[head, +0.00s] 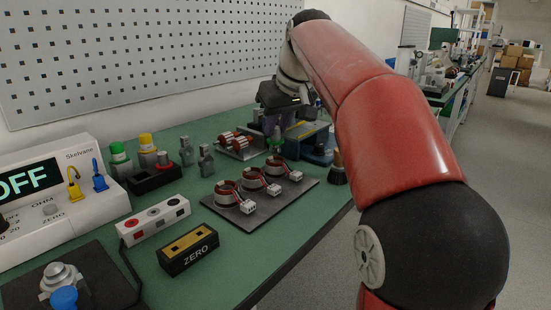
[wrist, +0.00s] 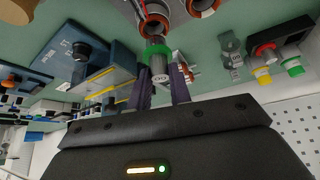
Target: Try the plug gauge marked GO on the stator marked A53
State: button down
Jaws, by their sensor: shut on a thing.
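My gripper (wrist: 161,74) is shut on a plug gauge (wrist: 159,65) with a silver handle and a green collar. In the head view the gauge (head: 276,140) hangs beneath my gripper (head: 279,126), close to the far end of the stator tray. Three stators with copper windings, a near one (head: 228,190), a middle one (head: 252,178) and a far one (head: 274,167), sit on the dark tray (head: 248,222). In the wrist view the gauge's dark end points toward a stator (wrist: 154,23); I cannot tell whether they touch. The A53 and GO marks are not readable.
Blue equipment (head: 317,152) stands right of my gripper.

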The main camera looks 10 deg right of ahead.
aim_at(278, 128)
jog(key=shift+r, duration=2.5)
